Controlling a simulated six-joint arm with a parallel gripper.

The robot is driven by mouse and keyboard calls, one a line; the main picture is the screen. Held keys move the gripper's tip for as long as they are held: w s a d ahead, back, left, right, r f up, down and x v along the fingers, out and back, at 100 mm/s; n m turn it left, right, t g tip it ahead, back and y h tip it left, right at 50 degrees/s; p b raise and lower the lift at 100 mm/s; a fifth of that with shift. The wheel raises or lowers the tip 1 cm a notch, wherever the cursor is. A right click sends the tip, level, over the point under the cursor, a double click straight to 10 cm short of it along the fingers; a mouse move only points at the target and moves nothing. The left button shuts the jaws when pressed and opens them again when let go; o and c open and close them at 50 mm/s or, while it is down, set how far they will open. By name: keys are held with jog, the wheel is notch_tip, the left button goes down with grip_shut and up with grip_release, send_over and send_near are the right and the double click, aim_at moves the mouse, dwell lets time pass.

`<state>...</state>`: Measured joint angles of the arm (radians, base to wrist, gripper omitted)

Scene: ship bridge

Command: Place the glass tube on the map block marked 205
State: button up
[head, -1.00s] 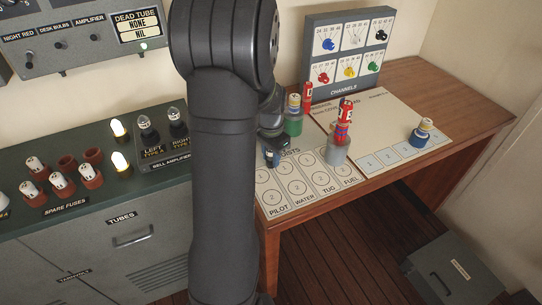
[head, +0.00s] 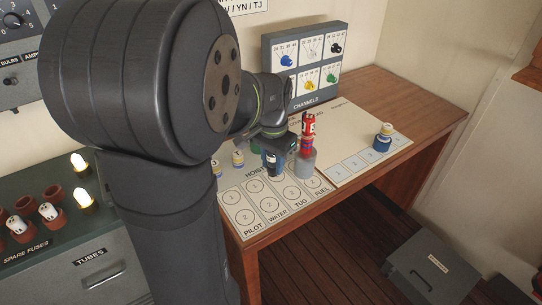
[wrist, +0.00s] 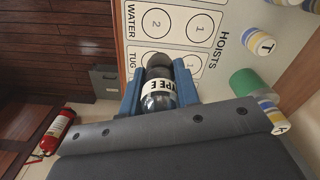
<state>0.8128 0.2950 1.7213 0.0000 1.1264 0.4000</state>
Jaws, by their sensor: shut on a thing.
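My gripper (wrist: 158,76) is shut on the glass tube (wrist: 159,100), a dark clear tube with a white label ending in "PE E". The blue jaws grip it from both sides over the TUG column of the HOISTS card (wrist: 185,50). In the head view the tube (head: 272,165) hangs from my gripper (head: 273,150), left of a grey cup. A cream sheet (head: 345,130), perhaps the map, lies right of the card with numbered cells along its front edge. I cannot read a 205 anywhere.
A red-topped stack stands in the grey cup (head: 303,162) close right of the tube. A blue-based piece (head: 383,143) stands on the sheet's right side. White-yellow pieces (head: 238,157) stand on the card. The CHANNELS panel (head: 305,65) is behind. The sheet's middle looks clear.

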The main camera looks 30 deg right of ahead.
jog(key=r, duration=1.4)
jog(key=shift+d, duration=0.35)
jog(key=shift+n, duration=0.6)
jog(key=w+d, duration=0.1)
jog(key=d, duration=0.3)
jog(key=w+d+r, duration=0.1)
jog(key=w+d, duration=0.1)
jog(key=d, duration=0.3)
jog(key=w+d, duration=0.1)
jog(key=d, duration=0.4)
jog(key=shift+w+d+r, duration=0.15)
jog(key=shift+w+d, duration=0.05)
jog(key=shift+d, duration=0.05)
jog(key=d+f+n, duration=0.1)
jog(key=d+f, duration=0.1)
jog(key=d, duration=1)
notch_tip(320, 180, down, 11)
jog(key=w+f, duration=0.2)
jog(key=w, duration=0.2)
jog(key=w+a+f, duration=0.1)
jog(key=w+f, duration=0.1)
jog(key=w, duration=0.2)
jog(key=w+a+f, duration=0.1)
jog(key=w+f, duration=0.1)
jog(key=w, duration=0.1)
jog(key=shift+w+a+f, duration=0.15)
jog(key=shift+w+f, duration=0.25)
jog(key=shift+f, duration=1.95)
jog(key=shift+f, duration=0.15)
